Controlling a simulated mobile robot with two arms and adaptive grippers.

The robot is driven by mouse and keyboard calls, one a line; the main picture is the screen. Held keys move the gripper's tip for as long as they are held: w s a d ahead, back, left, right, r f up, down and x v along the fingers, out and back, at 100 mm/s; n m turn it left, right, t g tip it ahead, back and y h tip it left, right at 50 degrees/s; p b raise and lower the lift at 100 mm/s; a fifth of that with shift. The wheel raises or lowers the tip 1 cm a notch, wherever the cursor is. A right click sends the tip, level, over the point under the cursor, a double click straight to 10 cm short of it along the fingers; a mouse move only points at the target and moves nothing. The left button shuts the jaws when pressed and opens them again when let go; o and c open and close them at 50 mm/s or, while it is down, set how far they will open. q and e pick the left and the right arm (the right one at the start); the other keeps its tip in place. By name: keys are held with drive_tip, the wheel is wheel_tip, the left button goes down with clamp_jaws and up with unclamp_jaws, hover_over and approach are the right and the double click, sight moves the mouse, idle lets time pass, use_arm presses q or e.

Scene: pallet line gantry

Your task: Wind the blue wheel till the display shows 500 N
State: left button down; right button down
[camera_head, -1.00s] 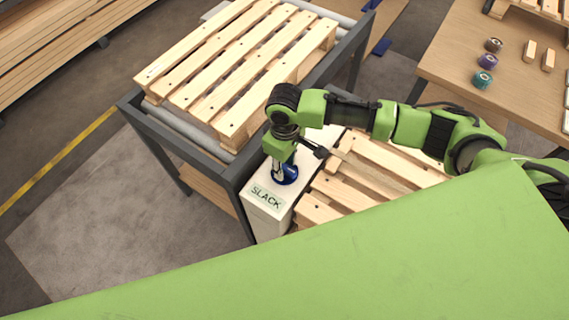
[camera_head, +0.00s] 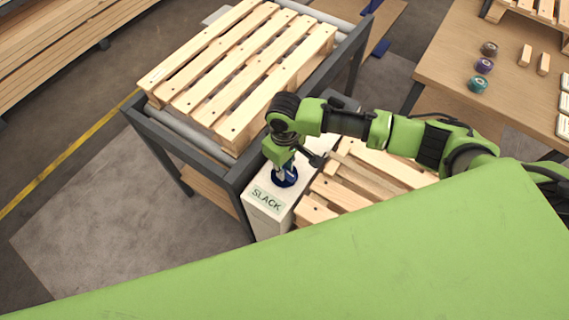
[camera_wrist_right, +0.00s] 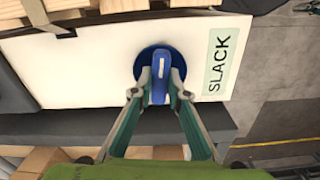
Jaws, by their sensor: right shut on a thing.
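The blue wheel (camera_head: 284,178) sits on top of a white box (camera_head: 270,222) beside the roller frame. In the right wrist view the wheel (camera_wrist_right: 153,60) shows as a dark blue disc with a lighter blue raised bar across it. My right gripper (camera_wrist_right: 159,92) is shut on that bar from above. In the head view my right gripper (camera_head: 284,168) points down onto the wheel and hides part of it. The display (camera_head: 267,199) on the box reads SLACK, and it shows again in the wrist view (camera_wrist_right: 221,62). My left gripper is not in view.
A wooden pallet (camera_head: 235,70) lies on the grey roller frame (camera_head: 180,145) behind the box. Another pallet (camera_head: 365,180) lies right of the box, close under my arm. A table (camera_head: 450,60) with coloured rolls stands at the upper right.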

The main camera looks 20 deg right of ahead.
drive_tip(key=m+p, duration=0.4)
drive_tip(key=p, duration=0.1)
drive_tip(key=m+p, duration=0.2)
drive_tip(key=p, duration=0.1)
drive_tip(key=shift+s+r, duration=0.1)
drive_tip(key=shift+r, duration=0.15)
drive_tip(key=m+p, duration=0.3)
drive_tip(key=shift+f, duration=0.1)
drive_tip(key=shift+f+m+p, duration=0.1)
drive_tip(key=shift+m+p, duration=0.35)
drive_tip(key=shift+m, duration=0.15)
drive_tip(key=c, duration=2)
unclamp_jaws()
drive_tip(key=shift+o, duration=0.2)
